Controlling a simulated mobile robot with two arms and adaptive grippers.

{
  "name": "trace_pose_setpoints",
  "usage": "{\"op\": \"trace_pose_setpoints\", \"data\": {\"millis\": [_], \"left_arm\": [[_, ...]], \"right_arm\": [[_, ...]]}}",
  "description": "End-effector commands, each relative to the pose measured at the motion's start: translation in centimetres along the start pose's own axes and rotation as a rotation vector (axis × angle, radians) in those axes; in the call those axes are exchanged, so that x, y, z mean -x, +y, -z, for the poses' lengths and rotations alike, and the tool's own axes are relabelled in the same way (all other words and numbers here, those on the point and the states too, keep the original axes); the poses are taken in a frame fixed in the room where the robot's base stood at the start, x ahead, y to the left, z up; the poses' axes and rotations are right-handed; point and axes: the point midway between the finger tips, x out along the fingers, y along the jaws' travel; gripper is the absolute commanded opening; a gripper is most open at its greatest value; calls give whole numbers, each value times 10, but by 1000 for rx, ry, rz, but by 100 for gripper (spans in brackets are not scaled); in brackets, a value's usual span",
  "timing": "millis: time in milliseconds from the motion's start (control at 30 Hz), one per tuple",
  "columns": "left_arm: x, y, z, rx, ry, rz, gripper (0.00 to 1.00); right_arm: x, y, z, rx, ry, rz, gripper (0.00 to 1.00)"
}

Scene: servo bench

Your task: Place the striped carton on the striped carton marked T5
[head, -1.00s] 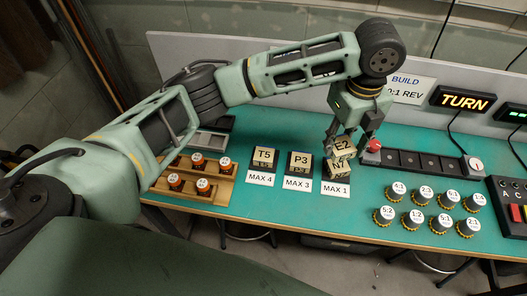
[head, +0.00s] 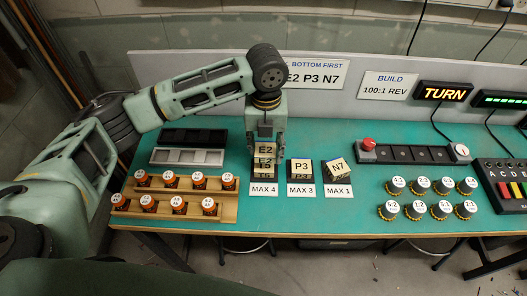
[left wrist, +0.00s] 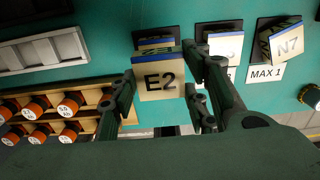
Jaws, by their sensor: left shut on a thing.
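My left gripper (head: 265,146) is shut on the striped carton marked E2 (head: 264,150), a beige block with a dark-lettered front. It holds the carton upright over the MAX 4 stand. Another carton (head: 264,164) stands directly below it on that stand; its mark is mostly covered, and I cannot tell whether the two touch. In the left wrist view, carton E2 (left wrist: 160,82) sits between the two fingers, with part of a carton (left wrist: 155,42) behind it. My right gripper is not in view.
Carton P3 (head: 301,168) stands on the MAX 3 stand to the right. Carton N7 (head: 337,169) sits turned on the MAX 1 stand. Orange-capped pieces fill a wooden rack (head: 232,202) at left. A red-knobbed dark strip (head: 400,155) lies at right.

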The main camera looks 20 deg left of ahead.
Motion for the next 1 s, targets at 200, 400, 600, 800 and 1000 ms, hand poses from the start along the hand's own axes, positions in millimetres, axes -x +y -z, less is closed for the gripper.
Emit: {"op": "trace_pose_setpoints", "data": {"millis": [200,400,600,800,1000], "left_arm": [[-19,5,-1,0,4,-2,17],[-41,5,-2,1,0,0,17],[-43,4,-2,0,-2,1,17],[-46,4,-1,0,0,0,45],[-46,5,-1,0,-1,0,62]], "right_arm": [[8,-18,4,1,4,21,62],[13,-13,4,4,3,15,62],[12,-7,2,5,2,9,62],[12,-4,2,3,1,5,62],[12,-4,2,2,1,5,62]]}}
